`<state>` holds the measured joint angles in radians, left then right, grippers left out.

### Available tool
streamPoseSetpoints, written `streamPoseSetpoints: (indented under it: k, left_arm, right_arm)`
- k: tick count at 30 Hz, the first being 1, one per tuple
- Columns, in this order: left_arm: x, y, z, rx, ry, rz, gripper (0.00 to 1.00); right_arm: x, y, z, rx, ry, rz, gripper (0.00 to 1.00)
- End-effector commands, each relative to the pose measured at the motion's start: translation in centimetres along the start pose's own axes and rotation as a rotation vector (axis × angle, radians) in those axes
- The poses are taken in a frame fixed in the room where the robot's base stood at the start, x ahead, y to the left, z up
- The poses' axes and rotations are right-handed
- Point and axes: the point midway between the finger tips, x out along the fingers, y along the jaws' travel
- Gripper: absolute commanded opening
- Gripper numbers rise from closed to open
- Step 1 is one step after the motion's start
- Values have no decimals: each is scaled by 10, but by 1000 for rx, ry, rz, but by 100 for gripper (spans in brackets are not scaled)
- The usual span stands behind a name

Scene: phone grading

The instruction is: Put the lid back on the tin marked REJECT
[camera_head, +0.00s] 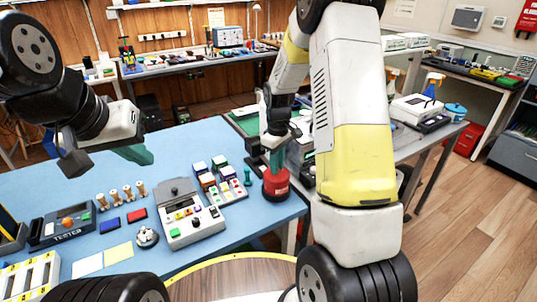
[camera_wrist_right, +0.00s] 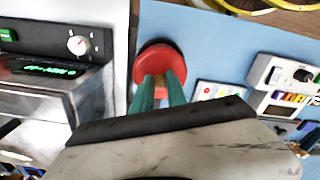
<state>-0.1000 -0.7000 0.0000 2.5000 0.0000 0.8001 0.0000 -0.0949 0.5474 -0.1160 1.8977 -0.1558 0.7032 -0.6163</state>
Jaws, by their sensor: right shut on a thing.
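A red round tin (camera_head: 276,190) stands near the right edge of the blue table, with small pale marking on its side that I cannot read. My right gripper (camera_head: 274,165) is directly above it, fingers pointing down. In the right wrist view, the green fingers (camera_wrist_right: 160,92) are shut on a small brownish knob at the middle of a round red lid (camera_wrist_right: 152,62). The lid is at the tin's top; I cannot tell whether it is fully seated. My left gripper (camera_head: 135,154) hangs over the left part of the table, away from the tin; its finger gap is unclear.
A grey keypad device (camera_head: 188,218) and a tray with coloured buttons (camera_head: 223,192) lie left of the tin. A tester box (camera_head: 66,224), wooden pegs (camera_head: 121,194) and coloured cards sit further left. A grey machine (camera_wrist_right: 50,85) stands close beside the tin.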

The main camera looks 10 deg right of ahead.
Motion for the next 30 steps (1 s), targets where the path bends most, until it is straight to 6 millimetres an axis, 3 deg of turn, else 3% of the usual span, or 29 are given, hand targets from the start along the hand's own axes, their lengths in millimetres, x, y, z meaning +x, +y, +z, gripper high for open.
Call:
streamPoseSetpoints:
  k: [13,14,17,23,24,27,30]
  left_arm:
    - [0,0,0,0,0,0,0]
    - [0,0,0,0,0,0,0]
    - [0,0,0,0,0,0,0]
    - [0,0,0,0,0,0,0]
    - [0,0,0,0,0,0,0]
    - [0,0,0,0,0,0,0]
    - [0,0,0,0,0,0,0]
  right_arm:
    - [0,0,0,0,0,0,0]
    - [0,0,0,0,0,0,24]
    - [0,0,0,0,0,0,43]
    - [0,0,0,0,0,0,43]
    - [0,0,0,0,0,0,45]
    - [0,0,0,0,0,0,65]
    - [0,0,0,0,0,0,65]
